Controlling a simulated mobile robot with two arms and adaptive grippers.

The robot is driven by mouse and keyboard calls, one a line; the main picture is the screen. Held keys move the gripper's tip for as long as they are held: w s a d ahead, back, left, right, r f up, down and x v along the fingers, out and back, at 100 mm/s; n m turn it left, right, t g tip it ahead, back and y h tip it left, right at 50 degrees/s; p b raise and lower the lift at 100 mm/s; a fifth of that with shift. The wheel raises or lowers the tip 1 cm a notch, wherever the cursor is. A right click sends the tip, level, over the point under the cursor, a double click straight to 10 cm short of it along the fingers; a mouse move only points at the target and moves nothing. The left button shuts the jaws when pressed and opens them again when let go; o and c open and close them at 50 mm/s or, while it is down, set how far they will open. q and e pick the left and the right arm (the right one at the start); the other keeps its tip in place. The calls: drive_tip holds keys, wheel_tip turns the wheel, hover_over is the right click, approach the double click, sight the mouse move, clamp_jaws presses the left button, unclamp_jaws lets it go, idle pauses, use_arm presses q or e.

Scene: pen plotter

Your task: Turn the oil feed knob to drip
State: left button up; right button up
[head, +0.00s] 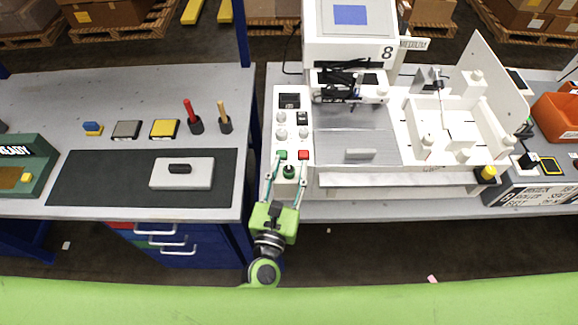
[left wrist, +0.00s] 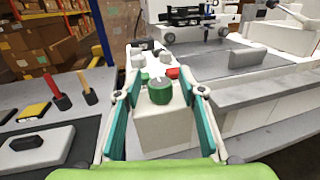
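A white control panel (head: 293,132) stands at the left side of the white machine. A dark green knob (head: 289,171) sits near its front end, with a pale mark on top in the left wrist view (left wrist: 160,93). Several grey-white knobs (head: 281,117) are farther back. No label for the oil feed is readable, so I cannot tell for certain which knob it names. My left gripper (head: 291,158) is open, its teal fingers on either side of the green knob, with gaps visible between fingers and knob. My right gripper is not in view.
A green button (head: 282,155) and a red button (head: 303,155) sit just behind the green knob, close to the fingertips. The machine's grey bed (head: 352,134) is to the right. A separate bench (head: 80,90) with a dark mat is to the left, across a gap.

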use_arm(q)
clamp_jaws()
drive_tip(key=shift+f+m+g+h+b, duration=0.1)
drive_tip(key=shift+m+g+h+b, duration=0.3)
drive_tip(key=shift+m+h+b, duration=0.65)
drive_tip(key=m+g+h+b, duration=1)
drive_tip(key=g+h+b, duration=0.1)
drive_tip(key=b, duration=0.5)
drive_tip(key=shift+f+g, duration=0.1)
drive_tip(key=shift+g, duration=0.2)
drive_tip(key=m+g, duration=0.1)
drive_tip(key=g, duration=0.1)
drive_tip(key=m+g+h+b, duration=0.1)
drive_tip(key=g, duration=0.1)
drive_tip(key=shift+r+m, duration=0.2)
drive_tip(key=shift+m, duration=0.05)
drive_tip(key=shift+s+m+g+y+b, duration=0.15)
drive_tip(key=shift+m+g+b, duration=0.2)
drive_tip(key=shift+m+g, duration=0.6)
drive_tip(key=shift+w+m+g+y+b, duration=0.1)
drive_tip(key=shift+m+g+b, duration=0.35)
drive_tip(key=shift+g, duration=0.9)
drive_tip(key=shift+s+m+g, duration=0.1)
drive_tip(key=shift+m+g, duration=0.2)
